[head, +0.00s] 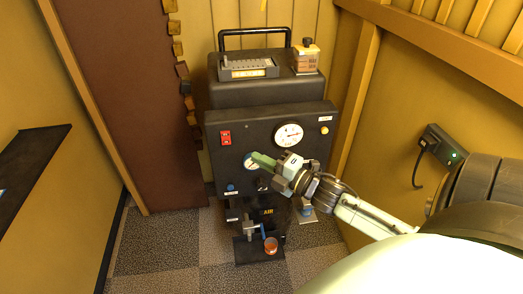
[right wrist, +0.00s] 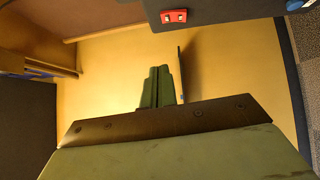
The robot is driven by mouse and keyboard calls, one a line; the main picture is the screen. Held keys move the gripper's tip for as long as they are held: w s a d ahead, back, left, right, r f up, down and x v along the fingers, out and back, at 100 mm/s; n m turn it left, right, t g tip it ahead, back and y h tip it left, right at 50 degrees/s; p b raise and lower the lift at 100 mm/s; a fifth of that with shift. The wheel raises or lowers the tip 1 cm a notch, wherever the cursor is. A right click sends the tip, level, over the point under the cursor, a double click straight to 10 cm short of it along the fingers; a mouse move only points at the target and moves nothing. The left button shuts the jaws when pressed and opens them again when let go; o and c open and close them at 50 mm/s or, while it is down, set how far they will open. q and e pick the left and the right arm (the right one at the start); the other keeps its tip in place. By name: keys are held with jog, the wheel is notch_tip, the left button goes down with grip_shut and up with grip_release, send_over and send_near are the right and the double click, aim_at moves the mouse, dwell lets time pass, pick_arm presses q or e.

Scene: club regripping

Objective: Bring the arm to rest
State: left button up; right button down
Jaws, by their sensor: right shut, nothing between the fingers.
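My right gripper (head: 256,157) reaches in from the right in the head view. Its green fingers are shut with nothing between them, in front of the panel of a black machine (head: 222,170). They overlap the small lower gauge (head: 249,166) in the picture; I cannot tell whether they touch the panel. In the right wrist view the fingers (right wrist: 163,87) are together and empty, with a yellow surface behind them. My left gripper is not in view.
A small vice and an orange cup (head: 271,246) stand low in front. A charger (head: 441,146) hangs on the right wall; a dark shelf (head: 30,165) is left.

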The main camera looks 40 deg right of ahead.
dwell(0.3)
jog(key=s+d+f+m+g+h, duration=0.1)
jog(key=s+f+m+g+h, duration=0.4)
jog(key=f, duration=1.1)
jog(key=s+f+m+g, duration=0.3)
jog(key=s+f+m, duration=0.4)
jog(key=f, duration=0.9)
jog(key=s+a+f+m+g, duration=0.2)
jog(key=s+f, duration=0.4)
jog(key=s, duration=0.3)
jog(key=s+a+f+m+g, duration=0.2)
jog(key=s+a+f+g, duration=0.2)
jog(key=s, duration=0.5)
jog(key=s+a+f+m+g, duration=0.2)
jog(key=s+a+f, duration=0.4)
jog(key=s, duration=0.3)
jog(key=shift+s+a+f+m+g+y, duration=0.35)
jog(key=shift+f+g, duration=0.25)
jog(key=shift+f, duration=0.2)
